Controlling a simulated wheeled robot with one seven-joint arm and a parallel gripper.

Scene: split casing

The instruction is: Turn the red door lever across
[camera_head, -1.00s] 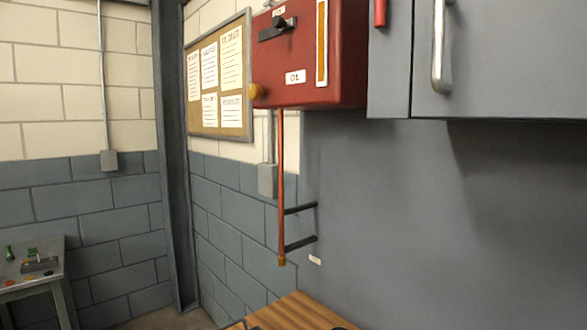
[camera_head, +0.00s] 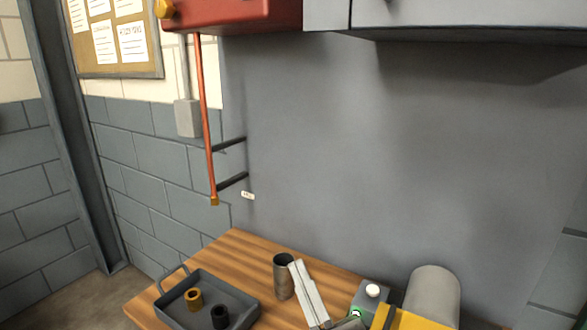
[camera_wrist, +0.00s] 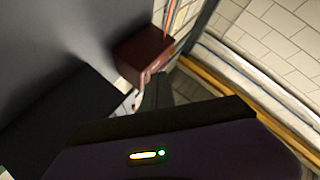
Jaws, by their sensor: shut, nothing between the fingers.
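The red door lever does not show in the head view; the frame cuts off the upper part of the grey wall cabinet (camera_head: 450,22). In the wrist view I cannot make the lever out with certainty. My gripper (camera_wrist: 156,90) shows in the wrist view as narrow grey fingers beyond its dark body, shut with nothing between them. The red box (camera_wrist: 143,52) lies beyond the fingers there. The red box (camera_head: 235,14) also shows at the top of the head view, cut off by the frame, with a yellow knob (camera_head: 163,9) at its left.
A copper-red pipe (camera_head: 205,120) hangs below the red box, beside two dark wall brackets. A wooden bench (camera_head: 250,245) below carries a grey tray (camera_head: 172,314), a dark cup (camera_head: 284,275), a pale bar (camera_head: 308,293), a yellow-and-grey device and a grey cylinder (camera_head: 433,290).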

